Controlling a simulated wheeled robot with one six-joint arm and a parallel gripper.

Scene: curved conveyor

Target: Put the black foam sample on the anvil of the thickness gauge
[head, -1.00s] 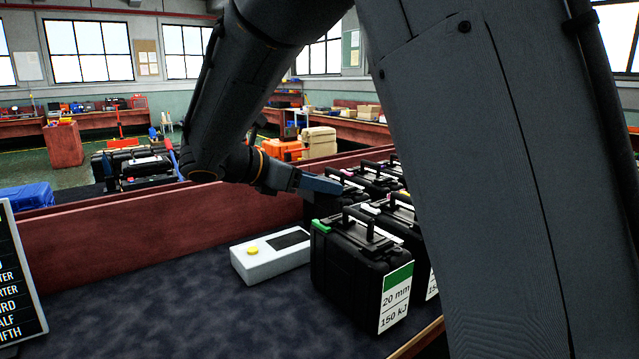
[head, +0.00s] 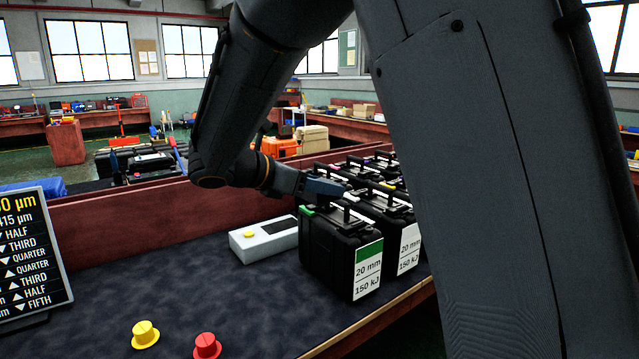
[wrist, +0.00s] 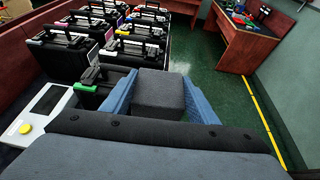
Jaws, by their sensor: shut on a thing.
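My gripper (head: 318,187) shows side-on in the head view, above the black cases, with one blue finger visible. In the wrist view, its two blue fingers (wrist: 159,98) are shut on a dark, block-shaped black foam sample (wrist: 158,90), which sits between them. The foam is hidden behind the finger in the head view. I cannot make out a thickness gauge or its anvil in either view.
Several black cases (head: 340,262) with handles stand in rows at the bench's right. A pale box (head: 247,248) with a yellow button lies beside them. A display board (head: 35,245) stands left; yellow (head: 146,334) and red (head: 207,346) knobs are at the front. The dark bench middle is clear.

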